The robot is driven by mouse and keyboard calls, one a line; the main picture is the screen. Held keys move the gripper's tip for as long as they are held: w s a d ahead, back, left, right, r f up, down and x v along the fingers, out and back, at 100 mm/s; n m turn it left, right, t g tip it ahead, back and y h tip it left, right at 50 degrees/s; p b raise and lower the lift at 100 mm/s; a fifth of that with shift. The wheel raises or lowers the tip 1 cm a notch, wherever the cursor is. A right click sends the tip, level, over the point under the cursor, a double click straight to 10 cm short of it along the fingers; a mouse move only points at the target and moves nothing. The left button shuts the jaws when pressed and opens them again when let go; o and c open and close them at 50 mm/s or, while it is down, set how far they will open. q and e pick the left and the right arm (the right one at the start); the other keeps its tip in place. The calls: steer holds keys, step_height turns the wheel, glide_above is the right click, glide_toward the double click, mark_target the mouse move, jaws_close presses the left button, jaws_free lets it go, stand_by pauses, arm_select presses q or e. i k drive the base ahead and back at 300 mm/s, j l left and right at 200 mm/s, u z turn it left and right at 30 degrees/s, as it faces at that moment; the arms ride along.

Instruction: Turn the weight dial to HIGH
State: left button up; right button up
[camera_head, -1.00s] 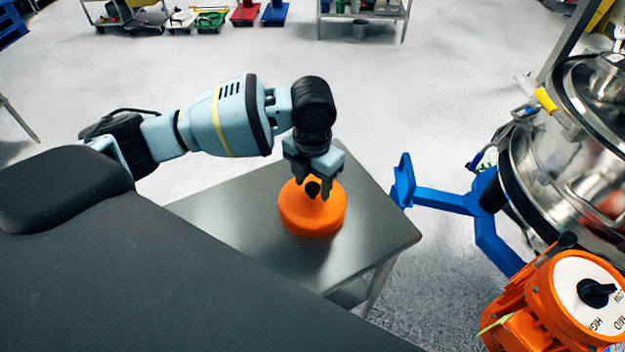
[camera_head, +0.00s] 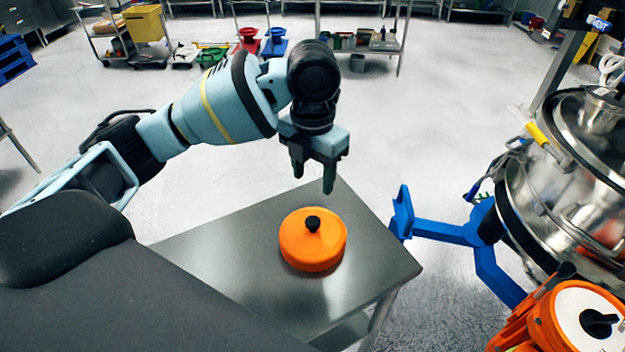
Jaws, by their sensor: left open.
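The weight dial (camera_head: 598,322) is a black knob on a round white face, set on an orange motor unit (camera_head: 535,325) at the lower right. The frame edge cuts it off, and its labels cannot be read now. My left gripper (camera_head: 313,180) is open and empty, pointing down above the metal table. An orange round lid (camera_head: 312,247) with a black knob rests on the table below the gripper, apart from it. The gripper is far to the left of the dial. My right gripper is not in view.
The metal table (camera_head: 215,240) stands in the middle, bare around the lid. A shiny steel sifter drum (camera_head: 560,185) with a blue frame (camera_head: 440,228) stands at the right. Carts and shelves line the back. The floor between is clear.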

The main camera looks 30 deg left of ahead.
mark_target(596, 323)
steer(key=z, duration=1.1)
